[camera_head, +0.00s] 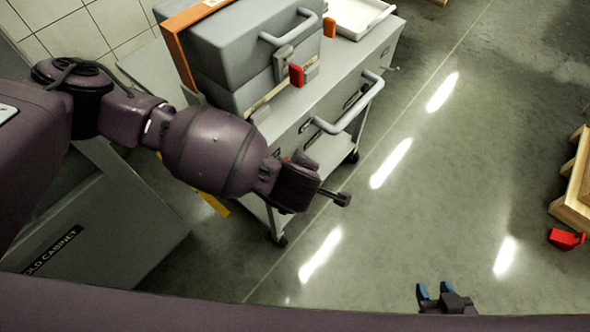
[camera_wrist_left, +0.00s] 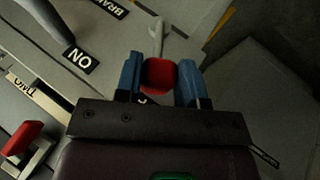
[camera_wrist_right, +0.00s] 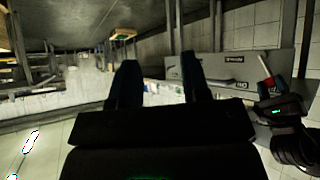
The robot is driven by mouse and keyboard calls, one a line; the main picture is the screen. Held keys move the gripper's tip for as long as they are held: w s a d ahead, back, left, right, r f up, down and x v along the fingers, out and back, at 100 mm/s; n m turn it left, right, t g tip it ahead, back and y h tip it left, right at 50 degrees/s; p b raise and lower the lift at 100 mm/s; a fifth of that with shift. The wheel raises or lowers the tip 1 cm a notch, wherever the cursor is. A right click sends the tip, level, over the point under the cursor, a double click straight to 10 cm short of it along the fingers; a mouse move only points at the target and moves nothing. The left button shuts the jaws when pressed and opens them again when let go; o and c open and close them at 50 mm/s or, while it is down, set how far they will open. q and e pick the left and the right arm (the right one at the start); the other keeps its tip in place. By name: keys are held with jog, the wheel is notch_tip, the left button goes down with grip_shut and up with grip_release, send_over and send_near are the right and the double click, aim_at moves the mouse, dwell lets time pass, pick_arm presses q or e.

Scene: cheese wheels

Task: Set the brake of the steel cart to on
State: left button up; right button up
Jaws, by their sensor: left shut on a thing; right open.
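The steel cart (camera_head: 300,146) stands at upper middle in the head view, partly behind my left arm. In the left wrist view a pale brake lever (camera_wrist_left: 157,38) ends in a red knob (camera_wrist_left: 160,76). My left gripper (camera_wrist_left: 160,78) is shut on this knob, with a blue finger on each side. An ON label (camera_wrist_left: 78,60) lies left of the knob, and a partly cut-off BRAKE label (camera_wrist_left: 110,8) is above. In the head view the left gripper's body hides the lever. My right gripper (camera_head: 435,291) is open and empty, over the floor at the bottom.
A grey case (camera_head: 235,50) with a red-tabbed latch sits on the cart, and a white tray (camera_head: 355,15) is behind it. A grey cabinet (camera_head: 120,220) stands at left. A wooden structure (camera_head: 575,190) and a red object (camera_head: 566,239) are at right. The middle floor is clear.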

pick_arm(q)
grip_shut()
jog(key=shift+w+d+r+g+y+p, duration=0.3)
jog(key=shift+w+d+r+g+p, duration=0.05)
jog(key=shift+w+r+g+p, duration=0.15)
jog(key=shift+w+d+r+m+g+y+p, duration=0.1)
jog(key=shift+w+d+m+g+y+p, duration=0.25)
jog(key=shift+g, duration=0.25)
jog(key=w+d+g, duration=0.1)
jog(key=w+d+g+y, duration=0.1)
jog(key=w, duration=0.1)
jog(key=shift+m+y, duration=0.25)
jog(key=shift+r, duration=0.1)
